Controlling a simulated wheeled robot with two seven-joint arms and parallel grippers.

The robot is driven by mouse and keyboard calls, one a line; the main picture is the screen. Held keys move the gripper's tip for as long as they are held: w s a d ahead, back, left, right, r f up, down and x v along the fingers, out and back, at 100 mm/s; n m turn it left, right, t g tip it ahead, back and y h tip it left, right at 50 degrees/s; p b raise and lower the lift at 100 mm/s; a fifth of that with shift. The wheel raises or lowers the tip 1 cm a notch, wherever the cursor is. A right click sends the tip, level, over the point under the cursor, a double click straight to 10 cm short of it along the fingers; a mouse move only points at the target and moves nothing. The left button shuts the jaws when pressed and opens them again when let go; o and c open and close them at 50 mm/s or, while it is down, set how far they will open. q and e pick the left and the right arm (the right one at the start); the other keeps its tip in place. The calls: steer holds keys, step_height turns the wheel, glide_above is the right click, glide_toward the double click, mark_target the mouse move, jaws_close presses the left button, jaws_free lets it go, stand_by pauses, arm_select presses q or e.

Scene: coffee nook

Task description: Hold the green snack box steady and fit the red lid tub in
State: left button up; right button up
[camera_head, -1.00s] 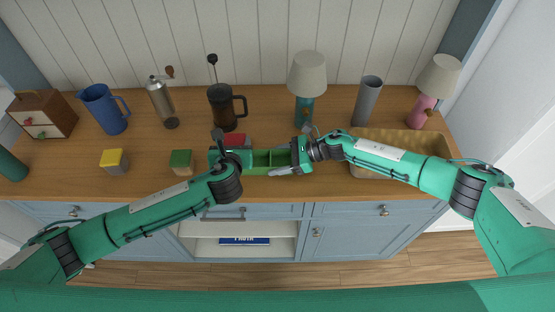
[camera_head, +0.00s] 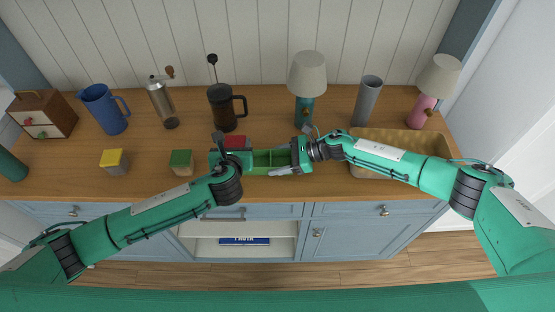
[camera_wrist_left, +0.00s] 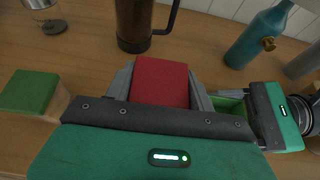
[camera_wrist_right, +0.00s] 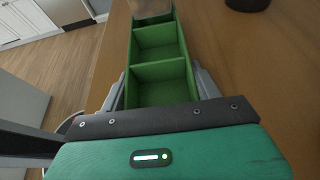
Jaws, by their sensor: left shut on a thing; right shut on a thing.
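The red lid tub (camera_head: 236,142) is between the fingers of my left gripper (camera_head: 232,148), which is shut on it. Its red lid (camera_wrist_left: 160,82) fills the gap between the fingers in the left wrist view. The green snack box (camera_head: 262,159) has several open compartments and lies on the counter. My right gripper (camera_wrist_right: 160,88) is shut on its near end in the right wrist view. There, the tub's pale body (camera_wrist_right: 150,8) shows at the box's far end. I cannot tell how deep it sits in that compartment. The nearer compartments are empty.
A green-topped block (camera_head: 181,161) and a yellow-topped block (camera_head: 115,161) stand to the left. A French press (camera_head: 225,107) and a teal lamp (camera_head: 304,108) stand behind the box. A tan tray (camera_head: 437,145) lies to the right. The counter's front edge is close.

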arm_select(q)
steer(key=shift+f, duration=0.15)
steer(key=shift+f, duration=0.65)
steer(key=shift+f, duration=0.15)
steer(key=shift+f, duration=0.35)
steer(key=shift+f, duration=0.9)
stand_by(0.4)
steer(key=o, duration=1.1)
